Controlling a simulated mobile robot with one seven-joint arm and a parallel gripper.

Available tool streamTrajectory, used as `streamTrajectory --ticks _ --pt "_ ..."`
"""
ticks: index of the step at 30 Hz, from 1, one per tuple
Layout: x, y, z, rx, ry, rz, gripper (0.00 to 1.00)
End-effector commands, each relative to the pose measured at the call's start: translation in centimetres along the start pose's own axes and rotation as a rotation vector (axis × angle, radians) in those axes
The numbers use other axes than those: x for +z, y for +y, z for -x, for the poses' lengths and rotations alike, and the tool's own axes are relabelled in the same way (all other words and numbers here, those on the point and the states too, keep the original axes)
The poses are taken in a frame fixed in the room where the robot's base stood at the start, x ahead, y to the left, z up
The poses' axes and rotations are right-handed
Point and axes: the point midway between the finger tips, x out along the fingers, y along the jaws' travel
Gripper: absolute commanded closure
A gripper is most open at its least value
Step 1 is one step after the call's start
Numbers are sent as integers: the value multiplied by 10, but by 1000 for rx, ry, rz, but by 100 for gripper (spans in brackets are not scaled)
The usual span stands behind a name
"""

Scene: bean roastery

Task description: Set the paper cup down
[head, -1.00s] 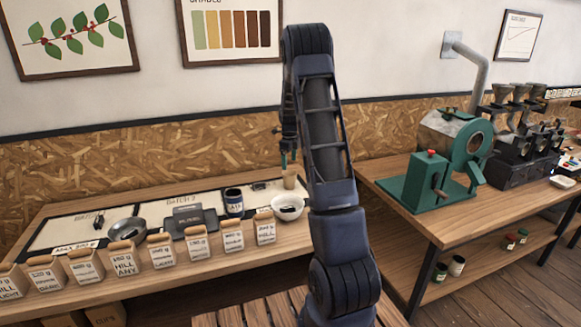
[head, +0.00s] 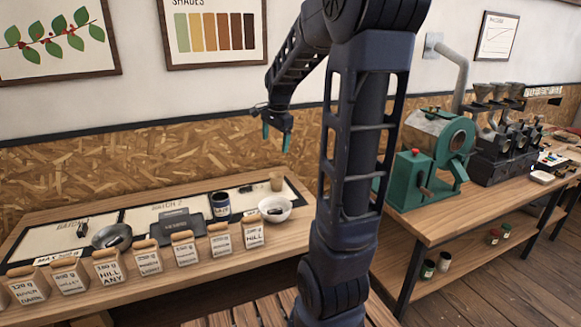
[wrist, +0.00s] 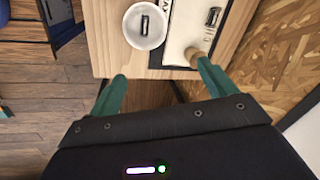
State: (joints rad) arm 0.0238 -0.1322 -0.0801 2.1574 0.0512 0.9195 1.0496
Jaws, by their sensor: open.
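A tan paper cup (head: 277,182) stands upright on the white mat at the back right of the table, behind the white bowl. In the wrist view the cup (wrist: 193,57) shows near the mat's edge, partly hidden behind the right fingertip. My gripper (head: 276,142) is raised above the table in front of the wall, with its green fingers pointing down. In the wrist view my gripper (wrist: 160,82) has its fingers wide apart with nothing between them. It is clear of the cup.
A white bowl (head: 286,204) with a dark item in it stands in front of the cup. A dark blue labelled mug (head: 220,207), a grey scale (head: 178,229) and a metal pan (head: 104,238) are to the left. Several labelled bags line the front edge. A green roaster (head: 440,140) stands on the right table.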

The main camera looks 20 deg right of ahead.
Motion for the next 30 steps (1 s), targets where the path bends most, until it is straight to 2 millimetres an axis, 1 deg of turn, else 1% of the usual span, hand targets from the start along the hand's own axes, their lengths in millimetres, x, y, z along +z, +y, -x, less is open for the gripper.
streamTrajectory --ticks 1,3,6,12,18,22,24,27,30 --pt "10 12 10 -14 6 63 17" --pt "21 26 21 -28 14 160 17" --pt "37 49 34 -46 29 295 17" --pt "69 94 53 -75 69 566 17" --pt "98 141 62 -92 118 835 17" --pt "113 168 62 -95 152 993 17" --pt "120 179 62 -94 168 1062 17" --pt "126 191 60 -92 184 1133 17" --pt "129 197 59 -91 192 1172 17"
